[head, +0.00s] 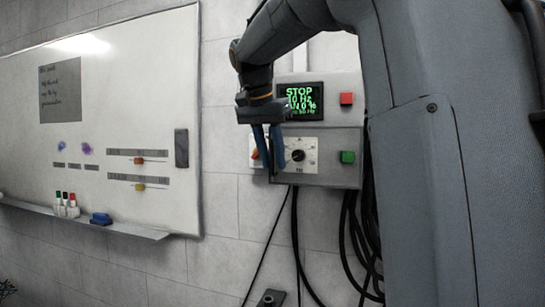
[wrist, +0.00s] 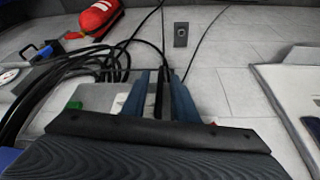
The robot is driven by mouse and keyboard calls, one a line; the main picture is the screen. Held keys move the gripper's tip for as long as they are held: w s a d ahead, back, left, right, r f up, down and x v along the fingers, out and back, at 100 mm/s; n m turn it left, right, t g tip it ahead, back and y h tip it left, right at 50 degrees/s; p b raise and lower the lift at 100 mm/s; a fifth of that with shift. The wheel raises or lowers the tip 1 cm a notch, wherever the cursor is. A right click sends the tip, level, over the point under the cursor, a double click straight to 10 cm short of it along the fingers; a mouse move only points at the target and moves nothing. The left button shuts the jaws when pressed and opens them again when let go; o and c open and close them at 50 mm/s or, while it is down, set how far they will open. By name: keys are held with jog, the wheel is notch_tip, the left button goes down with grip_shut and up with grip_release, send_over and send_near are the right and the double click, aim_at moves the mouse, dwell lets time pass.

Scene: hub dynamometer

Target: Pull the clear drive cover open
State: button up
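The grey drive box (head: 316,181) hangs on the wall in the head view. It has a lit green display (head: 300,101), a red button (head: 346,99), a black knob (head: 297,155) and a green button (head: 348,157). A slightly darker pane seems to lie over its lower half; I cannot clearly make out the clear cover or its edges. In the wrist view my gripper (wrist: 158,80) also shows spread fingers over the box (wrist: 97,97). Contact cannot be told.
Black cables (head: 350,240) hang below the box. A whiteboard (head: 120,60) with a pen ledge (head: 120,229) is on the left. A wall outlet (head: 270,298) sits low. A red object (wrist: 100,17) shows in the wrist view.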

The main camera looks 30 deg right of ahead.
jog(key=shift+c, duration=0.4)
grip_shut()
dwell(0.9)
